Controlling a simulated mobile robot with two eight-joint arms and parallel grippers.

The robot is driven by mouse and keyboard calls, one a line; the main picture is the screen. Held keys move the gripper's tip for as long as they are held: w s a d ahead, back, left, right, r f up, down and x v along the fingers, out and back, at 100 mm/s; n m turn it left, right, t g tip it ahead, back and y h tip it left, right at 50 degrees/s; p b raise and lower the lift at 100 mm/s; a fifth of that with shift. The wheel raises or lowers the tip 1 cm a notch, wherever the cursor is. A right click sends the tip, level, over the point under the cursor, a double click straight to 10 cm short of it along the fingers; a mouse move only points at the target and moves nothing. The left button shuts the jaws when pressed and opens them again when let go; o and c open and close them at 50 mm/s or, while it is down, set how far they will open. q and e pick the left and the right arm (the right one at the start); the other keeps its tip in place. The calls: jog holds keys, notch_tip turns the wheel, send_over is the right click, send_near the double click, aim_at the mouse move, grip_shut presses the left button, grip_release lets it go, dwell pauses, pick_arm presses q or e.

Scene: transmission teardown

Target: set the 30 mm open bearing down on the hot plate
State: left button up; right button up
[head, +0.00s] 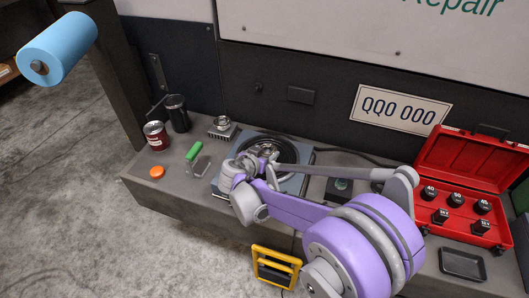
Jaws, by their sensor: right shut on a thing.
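The hot plate (302,157) is a square blue-grey unit with a dark round top, standing on the grey bench. My right gripper (264,160) is over the middle of the hot plate, pointing down, and shut on the open bearing. The bearing is a small grey metal ring, mostly hidden by the jaws and wrist. I cannot tell whether it touches the plate or hangs just above it. My left gripper is not in view.
Left of the plate are a green-handled brush (194,150), a red can (156,135), a black cup (177,113), an orange cap (157,172) and a metal ring on a finned block (222,128). At right are an open red case (462,190) and a black tray (463,263).

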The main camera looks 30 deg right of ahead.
jog(key=o, duration=1.5)
jog(key=shift+f, duration=0.1)
jog(key=shift+r, duration=0.25)
jog(key=p+v, duration=0.3)
jog(key=v, duration=0.9)
jog(key=s+a+f+n+g+y, duration=0.1)
jog(key=s+f+n+y, duration=0.1)
jog(key=s, duration=0.6)
jog(key=s+a+f+n+y, duration=0.2)
jog(key=s+n+y, duration=0.2)
jog(key=s, duration=0.3)
jog(key=s+a+f+n+g+y, duration=0.1)
jog(key=s+a+f+n+y, duration=0.1)
jog(key=s, duration=0.6)
jog(key=shift+s+a+f+n+g+y, duration=0.1)
jog(key=shift+s+f+n+g+y, duration=0.1)
jog(key=shift+n+y, duration=0.35)
jog(key=shift+s+a+f+n+g+y, duration=0.1)
jog(key=shift+s+a+f+n+y, duration=0.2)
jog(key=shift+n, duration=0.45)
jog(key=shift+w+d+r, duration=0.1)
jog(key=shift+w+d, duration=0.05)
